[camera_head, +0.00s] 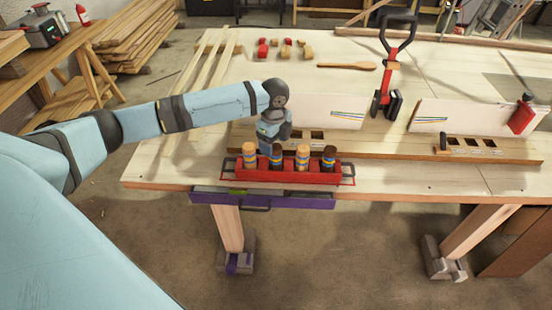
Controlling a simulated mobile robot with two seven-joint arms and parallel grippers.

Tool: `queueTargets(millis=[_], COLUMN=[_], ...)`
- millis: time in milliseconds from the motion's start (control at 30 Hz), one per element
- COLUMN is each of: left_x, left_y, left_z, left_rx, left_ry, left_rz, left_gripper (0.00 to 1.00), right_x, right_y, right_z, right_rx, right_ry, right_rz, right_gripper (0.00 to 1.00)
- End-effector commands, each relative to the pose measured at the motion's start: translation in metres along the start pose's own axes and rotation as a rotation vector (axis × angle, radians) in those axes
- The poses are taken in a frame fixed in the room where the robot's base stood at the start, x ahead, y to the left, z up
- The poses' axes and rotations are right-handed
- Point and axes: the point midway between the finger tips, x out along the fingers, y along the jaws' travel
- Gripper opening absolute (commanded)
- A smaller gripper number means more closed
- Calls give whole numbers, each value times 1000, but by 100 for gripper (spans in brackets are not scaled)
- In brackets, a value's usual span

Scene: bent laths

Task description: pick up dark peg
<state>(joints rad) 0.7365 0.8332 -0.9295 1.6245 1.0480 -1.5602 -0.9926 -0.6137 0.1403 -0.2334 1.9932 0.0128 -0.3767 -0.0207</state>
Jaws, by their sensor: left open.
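A red tray (290,176) with handles at its ends stands at the front edge of the workbench. Several pegs stand upright in it in a row. One dark peg (276,158) is second from the left, and another dark peg (328,159) is at the right end. A light peg (249,156) is at the left end and a light peg (302,157) is third. My left gripper (273,142) points down just above or behind the second peg. It is open; its fingertips are small here, and I cannot tell whether they straddle the peg. My right gripper is out of view.
Behind the tray is a wooden board (400,148) with square holes and white panels (335,112). A red upright tool (388,80) stands farther back. Small red and wooden pieces and a wooden spatula (346,66) lie behind. A purple drawer (290,201) juts out below the tray.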

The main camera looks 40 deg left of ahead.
Motion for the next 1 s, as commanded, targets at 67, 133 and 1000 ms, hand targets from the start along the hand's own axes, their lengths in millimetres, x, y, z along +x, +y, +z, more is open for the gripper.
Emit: queueTargets(millis=[67,133,1000], left_x=[5,14,52], left_y=[0,-1,-4], left_z=[0,-1,-1], left_rx=[-1,-1,0], left_ry=[0,-1,-1], left_rz=[1,2,-1], left_gripper=[72,72,16], right_x=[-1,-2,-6], right_y=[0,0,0], right_z=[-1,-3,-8], right_rx=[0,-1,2], right_ry=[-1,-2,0], right_rz=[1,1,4], right_gripper=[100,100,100])
